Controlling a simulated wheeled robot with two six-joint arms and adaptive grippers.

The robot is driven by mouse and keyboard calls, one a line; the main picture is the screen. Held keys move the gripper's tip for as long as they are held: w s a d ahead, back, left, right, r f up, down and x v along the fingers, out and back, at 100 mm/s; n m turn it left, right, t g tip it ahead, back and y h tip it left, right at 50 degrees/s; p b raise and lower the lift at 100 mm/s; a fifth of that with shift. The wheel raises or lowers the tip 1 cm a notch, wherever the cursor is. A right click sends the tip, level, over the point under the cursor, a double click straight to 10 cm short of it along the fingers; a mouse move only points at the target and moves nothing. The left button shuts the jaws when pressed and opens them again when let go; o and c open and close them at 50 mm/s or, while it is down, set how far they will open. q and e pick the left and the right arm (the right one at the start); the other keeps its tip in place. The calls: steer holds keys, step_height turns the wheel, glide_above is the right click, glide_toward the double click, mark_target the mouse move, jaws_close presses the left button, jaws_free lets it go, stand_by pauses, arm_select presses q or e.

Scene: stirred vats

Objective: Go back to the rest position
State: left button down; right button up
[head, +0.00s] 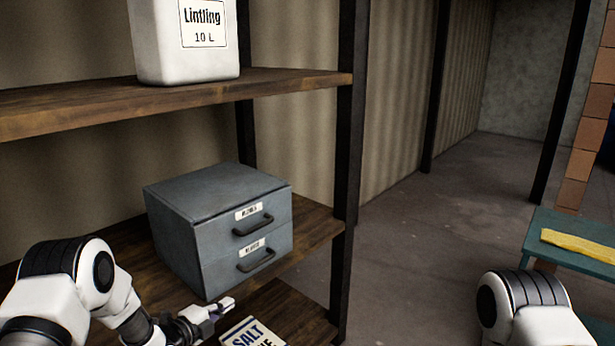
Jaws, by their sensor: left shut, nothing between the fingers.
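My left gripper (222,306) is low in the head view, in front of the lower drawer of a grey two-drawer cabinet (170,237). Its fingers are together with nothing between them. Both drawers look closed, each with a dark handle and a small label. My left arm comes in from the lower left. Part of my right arm shows at the lower right, but its gripper is out of view.
A wooden shelf unit (290,80) with dark posts carries a white "Lintling 10 L" container (160,40). A "SALT" packet (250,333) lies low beside my left gripper. A green bench (545,222) with a yellow cloth-like item (580,245) stands right. Open floor lies between.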

arm_select(q)
steer(key=s+d+f+n+g+y, duration=0.1)
steer(key=s+f+n+g, duration=0.2)
steer(key=s+f, duration=0.45)
steer(key=s+d+f+n+g+y, duration=0.15)
steer(key=s+f+n, duration=0.25)
steer(key=s, duration=0.6)
steer(key=s+f+n+g+y, duration=0.25)
steer(key=s+f, duration=0.35)
steer(key=s, duration=0.3)
steer(key=s+a+n+g+y, duration=0.1)
steer(key=s+a+n+g, duration=0.1)
steer(key=s+n, duration=0.4)
steer(key=s+a+n+g+y, duration=0.1)
steer(key=s+n+g, duration=0.4)
steer(key=s, duration=0.8)
steer(key=shift+s+a+r+n, duration=0.3)
steer(key=shift+a+n, duration=0.1)
steer(key=shift+n, duration=0.55)
